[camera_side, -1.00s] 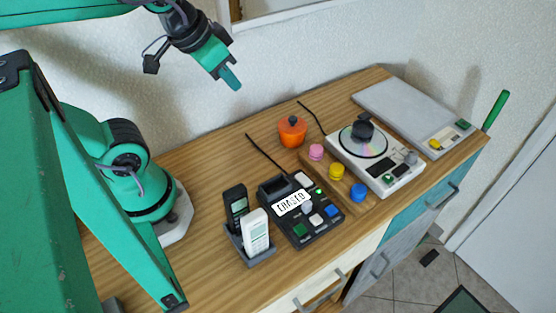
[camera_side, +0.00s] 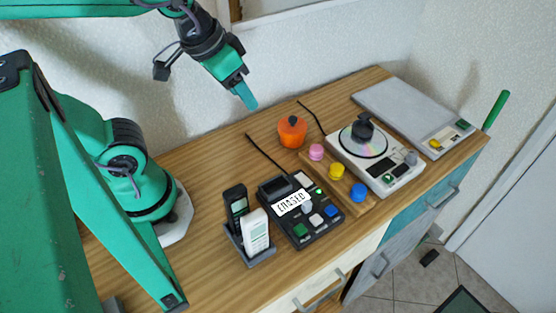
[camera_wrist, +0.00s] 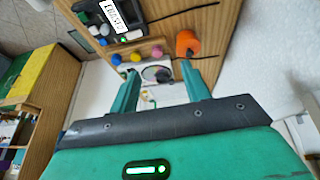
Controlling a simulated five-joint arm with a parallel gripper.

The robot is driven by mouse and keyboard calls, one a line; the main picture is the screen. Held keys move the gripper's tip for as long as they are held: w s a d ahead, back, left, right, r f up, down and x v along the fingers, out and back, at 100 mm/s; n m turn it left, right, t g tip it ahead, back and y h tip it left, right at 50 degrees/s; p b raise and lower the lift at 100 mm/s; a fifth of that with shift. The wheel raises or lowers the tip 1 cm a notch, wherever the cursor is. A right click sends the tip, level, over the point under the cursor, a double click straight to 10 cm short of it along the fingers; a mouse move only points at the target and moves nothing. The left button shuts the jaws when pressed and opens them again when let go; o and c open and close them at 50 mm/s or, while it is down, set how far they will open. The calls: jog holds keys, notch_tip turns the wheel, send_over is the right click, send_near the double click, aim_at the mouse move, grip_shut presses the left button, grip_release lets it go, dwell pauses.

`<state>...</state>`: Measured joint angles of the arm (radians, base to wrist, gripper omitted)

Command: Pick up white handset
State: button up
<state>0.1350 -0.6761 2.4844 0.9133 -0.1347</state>
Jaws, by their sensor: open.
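The white handset (camera_side: 255,231) stands upright in a dark grey two-slot holder (camera_side: 262,257) on the wooden cabinet top in the side view. A black handset (camera_side: 236,207) stands behind it in the same holder. My gripper (camera_side: 247,98) is in the air, above and behind the handsets and apart from everything. In the wrist view my gripper (camera_wrist: 160,72) shows two spread fingers with nothing between them.
A black keypad device (camera_side: 300,210) stands right of the holder. An orange pot (camera_side: 292,131), a wooden strip with pink, yellow and blue knobs (camera_side: 337,171), a disc player (camera_side: 376,157) and a grey panel (camera_side: 405,112) lie further right. The cabinet top left of the pot is clear.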

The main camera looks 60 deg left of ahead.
jog(key=s+d+f+g, duration=0.2)
jog(key=d+f+g, duration=0.15)
jog(key=d, duration=0.65)
jog(key=g, duration=0.1)
send_over(253, 216)
notch_tip(253, 216, down, 4)
jog(key=shift+a+r+y, duration=0.1)
jog(key=shift+y, duration=0.2)
jog(key=shift+f, duration=1.4)
jog(key=shift+f, duration=2.55)
grip_shut()
